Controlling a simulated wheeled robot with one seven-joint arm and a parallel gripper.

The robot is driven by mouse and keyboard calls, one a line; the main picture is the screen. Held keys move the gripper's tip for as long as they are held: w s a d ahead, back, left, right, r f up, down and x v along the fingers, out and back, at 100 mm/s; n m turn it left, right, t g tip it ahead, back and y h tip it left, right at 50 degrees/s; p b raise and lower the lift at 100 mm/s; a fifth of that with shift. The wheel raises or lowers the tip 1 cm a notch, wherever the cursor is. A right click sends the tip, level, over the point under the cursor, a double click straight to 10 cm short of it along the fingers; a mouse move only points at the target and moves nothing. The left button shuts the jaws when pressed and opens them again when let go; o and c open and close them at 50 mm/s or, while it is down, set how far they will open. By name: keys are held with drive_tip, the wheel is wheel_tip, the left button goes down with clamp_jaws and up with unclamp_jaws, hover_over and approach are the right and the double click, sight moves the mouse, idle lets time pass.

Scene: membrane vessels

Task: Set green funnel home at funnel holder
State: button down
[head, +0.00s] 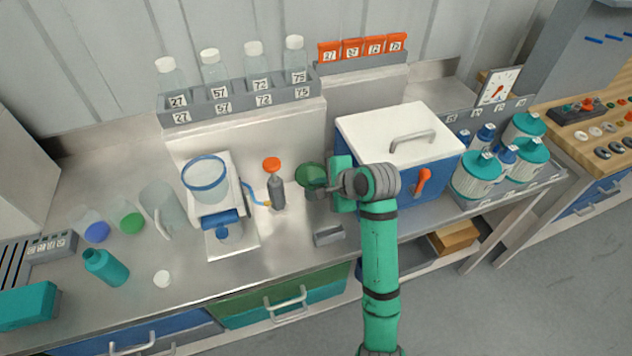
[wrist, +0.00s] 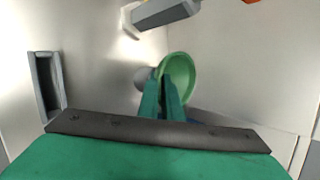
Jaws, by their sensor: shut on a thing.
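The green funnel (head: 311,176) is between my fingertips, just left of the blue box with the white lid. It also shows in the wrist view (wrist: 182,70), tilted, with its round mouth turned partly toward the camera. My gripper (head: 322,188) is shut on it; the two green fingers (wrist: 161,92) meet at the funnel's side. A small grey open-topped holder (head: 328,236) lies on the counter near the front edge, apart from the funnel. It shows at the left of the wrist view (wrist: 47,85). I cannot tell for sure that it is the funnel holder.
A grey pump with an orange knob (head: 273,182) stands left of the funnel. The blue box with a white lid (head: 400,137) stands close at the right. A white stand with a clear vessel (head: 206,174) is farther left. Bottle racks stand behind. Bare counter lies around the grey holder.

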drive_tip(key=shift+s+d+f, duration=0.15)
drive_tip(key=shift+d+f, duration=0.1)
drive_tip(key=shift+f, duration=0.1)
drive_tip(key=shift+s+a+f, duration=0.1)
drive_tip(key=shift+f, duration=0.25)
idle(0.4)
drive_tip(key=c, duration=1.9)
unclamp_jaws()
drive_tip(key=shift+a, duration=0.1)
drive_tip(key=shift+c, duration=0.2)
drive_tip(key=shift+o, duration=0.2)
drive_tip(key=shift+r, duration=0.25)
drive_tip(key=shift+o, duration=0.2)
wheel_tip(320, 180, up, 3)
drive_tip(key=shift+f, duration=0.1)
drive_tip(key=s+r, duration=1)
drive_tip(key=s, duration=0.3)
drive_tip(key=shift+s+r, duration=0.35)
drive_tip(key=shift+r, duration=0.05)
